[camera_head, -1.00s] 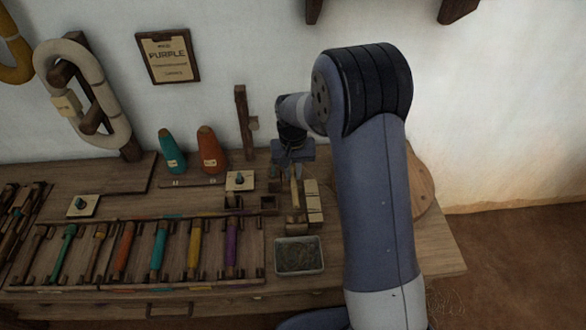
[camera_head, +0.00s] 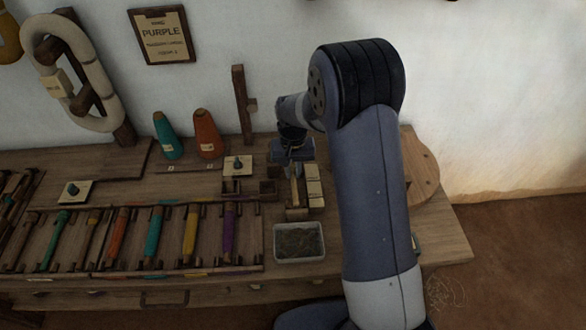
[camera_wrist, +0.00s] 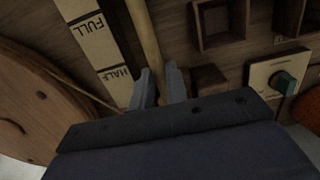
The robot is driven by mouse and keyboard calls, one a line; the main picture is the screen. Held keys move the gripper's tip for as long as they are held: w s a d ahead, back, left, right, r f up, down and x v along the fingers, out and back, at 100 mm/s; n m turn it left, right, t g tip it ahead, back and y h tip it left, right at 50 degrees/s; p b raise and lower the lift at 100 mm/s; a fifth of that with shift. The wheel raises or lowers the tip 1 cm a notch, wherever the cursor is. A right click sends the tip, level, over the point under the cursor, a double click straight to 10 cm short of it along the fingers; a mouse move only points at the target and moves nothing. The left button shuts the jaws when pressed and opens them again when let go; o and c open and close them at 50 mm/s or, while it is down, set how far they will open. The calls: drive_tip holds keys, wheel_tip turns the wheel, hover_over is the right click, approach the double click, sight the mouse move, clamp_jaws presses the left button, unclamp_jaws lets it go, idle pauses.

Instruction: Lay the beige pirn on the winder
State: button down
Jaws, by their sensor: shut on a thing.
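The beige pirn (camera_head: 295,190) is a slim rod at the back right of the bench, pointing away from my body. It also shows in the wrist view (camera_wrist: 145,30), running down between my fingers. My gripper (camera_head: 293,170) is shut on it, with one finger on each side in the wrist view (camera_wrist: 160,85). The winder shows a round wooden wheel (camera_head: 420,170) at the right, partly behind my arm, and a small wooden block (camera_head: 297,213) at the pirn's near end. Whether the pirn rests on the winder's supports cannot be told, as my gripper hides its far end.
A gauge marked FULL and HALF (camera_wrist: 95,40) stands close beside the pirn. A grey tray (camera_head: 299,257) lies in front. A rack of coloured pirns (camera_head: 171,236) fills the bench's left. Teal (camera_head: 166,137) and orange (camera_head: 207,136) cones and a knob plate (camera_head: 237,166) stand behind.

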drive_tip(key=c, duration=1.3)
unclamp_jaws()
drive_tip(key=shift+o, duration=0.3)
drive_tip(key=shift+o, duration=1.2)
drive_tip(key=shift+r+p, duration=2.85)
drive_tip(key=shift+r, duration=1.2)
